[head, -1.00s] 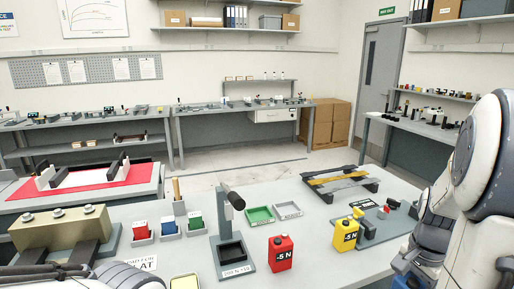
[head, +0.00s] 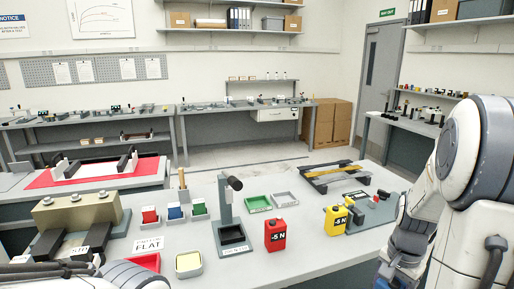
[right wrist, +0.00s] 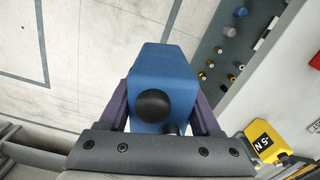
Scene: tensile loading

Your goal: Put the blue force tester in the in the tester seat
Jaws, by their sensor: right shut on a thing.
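The blue force tester (right wrist: 165,72), a blue block with a round black knob, sits between the two fingers of my right gripper (right wrist: 160,108) in the right wrist view. The gripper is shut on it. In the head view my right arm hangs at the right edge, and the tester cannot be made out there. A grey upright stand (head: 226,205) with a black cylinder on top and a dark recessed base (head: 232,236) is mid-table. I cannot tell whether this base is the tester seat. My left arm shows at the bottom left, its gripper out of view.
A red -5 N weight (head: 275,236) and a yellow -5 N weight (head: 336,222) stand right of the stand. Green (head: 258,204) and grey (head: 285,199) trays lie behind. Small coloured blocks and a brown block (head: 78,212) on dark rails are at left.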

